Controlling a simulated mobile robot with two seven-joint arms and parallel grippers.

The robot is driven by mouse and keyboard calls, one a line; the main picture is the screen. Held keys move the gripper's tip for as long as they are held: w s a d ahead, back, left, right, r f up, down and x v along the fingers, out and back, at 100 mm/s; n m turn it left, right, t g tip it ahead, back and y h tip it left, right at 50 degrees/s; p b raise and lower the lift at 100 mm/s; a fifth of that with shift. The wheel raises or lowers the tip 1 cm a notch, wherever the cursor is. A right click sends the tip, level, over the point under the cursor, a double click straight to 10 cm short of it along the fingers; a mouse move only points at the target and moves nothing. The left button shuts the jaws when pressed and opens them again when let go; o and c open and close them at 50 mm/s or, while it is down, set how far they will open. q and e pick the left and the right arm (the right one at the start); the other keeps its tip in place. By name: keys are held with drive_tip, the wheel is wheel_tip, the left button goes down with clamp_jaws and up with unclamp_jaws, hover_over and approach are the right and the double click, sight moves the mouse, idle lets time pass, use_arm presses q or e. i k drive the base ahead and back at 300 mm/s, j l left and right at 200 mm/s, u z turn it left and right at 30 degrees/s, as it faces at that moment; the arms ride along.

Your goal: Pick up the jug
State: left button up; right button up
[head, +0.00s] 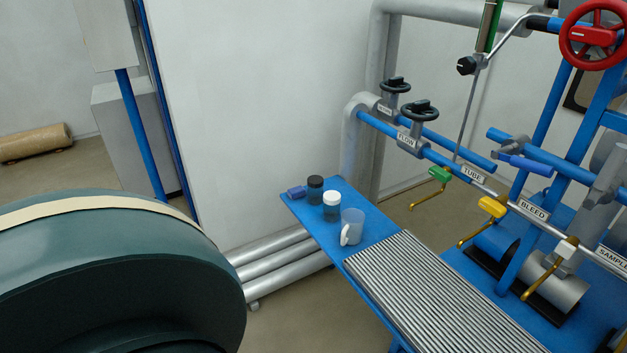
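The jug (352,227) is a small translucent grey-white vessel with a handle on its lower left side. It stands upright on the far left part of the blue bench (309,219), just beyond the ribbed grey mat. Neither of my grippers shows in the head view. Nothing touches or covers the jug from this side.
A white-capped jar (331,206), a black-capped jar (315,190) and a small blue item (296,192) stand behind the jug. The ribbed mat (430,290) is bare. Blue pipes with valves (408,140) run behind the bench. A large dark green drum (110,270) fills the lower left.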

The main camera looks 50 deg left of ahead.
sight(351, 219)
drive_tip(key=u, duration=1.25)
